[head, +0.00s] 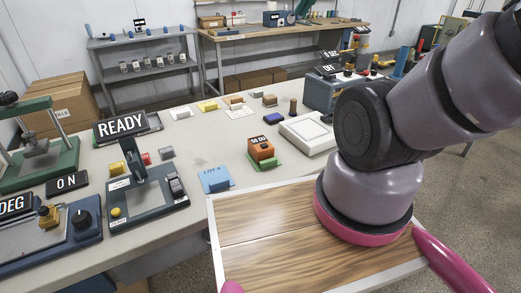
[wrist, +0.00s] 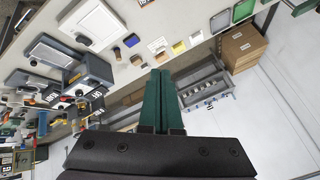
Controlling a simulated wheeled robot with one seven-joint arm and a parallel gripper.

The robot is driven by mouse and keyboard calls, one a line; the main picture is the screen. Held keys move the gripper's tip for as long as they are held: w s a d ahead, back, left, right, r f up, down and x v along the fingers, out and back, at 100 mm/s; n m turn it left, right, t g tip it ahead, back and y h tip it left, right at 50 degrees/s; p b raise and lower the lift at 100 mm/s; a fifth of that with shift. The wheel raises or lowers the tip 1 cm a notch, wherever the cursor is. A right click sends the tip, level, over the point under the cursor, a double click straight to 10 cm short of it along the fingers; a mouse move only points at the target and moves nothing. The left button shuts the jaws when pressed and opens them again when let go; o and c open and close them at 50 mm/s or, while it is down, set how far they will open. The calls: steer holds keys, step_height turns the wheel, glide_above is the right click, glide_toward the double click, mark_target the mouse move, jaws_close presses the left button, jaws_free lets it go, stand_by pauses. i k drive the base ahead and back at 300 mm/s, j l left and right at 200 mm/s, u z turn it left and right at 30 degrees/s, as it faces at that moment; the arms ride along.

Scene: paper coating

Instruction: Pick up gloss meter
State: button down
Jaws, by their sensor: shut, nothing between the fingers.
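An orange block-shaped device with a dark display (head: 261,148), which looks like the gloss meter, stands on a green base on the grey bench. Its display text is too small to read surely. I cannot make it out in the wrist view. My gripper (wrist: 160,75) shows in the wrist view as two long green fingers, shut together with nothing between them. In the head view my arm is at the right, and the gripper itself is hidden. The gripper is apart from the orange device.
A blue card stand (head: 215,179) is left of the device, and a white square plate (head: 308,133) is at its right. A test rig (head: 148,196) and a READY sign (head: 121,124) stand further left. A white-rimmed wooden board (head: 262,262) lies in front.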

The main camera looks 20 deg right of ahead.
mark_target(259, 154)
steer(key=k+j, duration=0.2)
steer(key=j, duration=0.2)
steer(key=k+j+z, duration=0.1)
steer(key=j, duration=0.25)
steer(key=k+j, duration=0.25)
steer(key=j, duration=0.15)
steer(key=k+j, duration=0.2)
steer(key=j, duration=0.15)
steer(key=z, duration=0.05)
